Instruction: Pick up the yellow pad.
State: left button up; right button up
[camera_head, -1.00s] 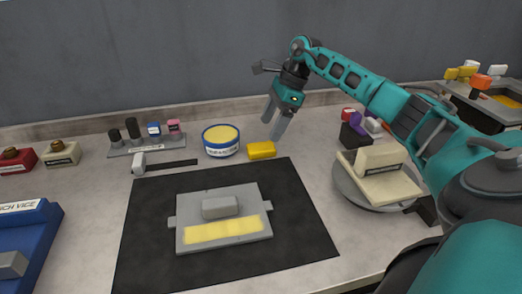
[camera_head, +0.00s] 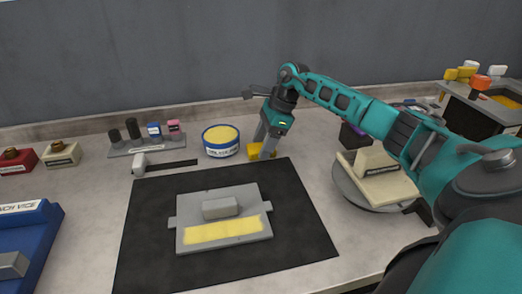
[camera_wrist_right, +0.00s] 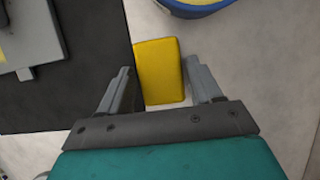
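The yellow pad (camera_head: 256,151) lies on the bench at the back right corner of the black mat, beside the blue tub. My right gripper (camera_head: 262,152) is down at the pad, with its fingers partly covering it in the head view. In the right wrist view the pad (camera_wrist_right: 159,70) shows between the two open fingers of the right gripper (camera_wrist_right: 160,85). A gap shows between the pad and each finger, wider on the left. My left gripper is in neither view.
The blue tub (camera_head: 220,150) with yellow contents stands just left of the pad. The black mat (camera_head: 300,235) holds a grey plate (camera_head: 190,215) with a yellow strip. A round turntable (camera_head: 350,187) with a cream block is at the right.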

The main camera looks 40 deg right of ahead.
jog(key=c, duration=0.7)
notch_tip(320, 180, up, 20)
jog(key=shift+r+p, duration=0.1)
jog(key=shift+p, duration=0.65)
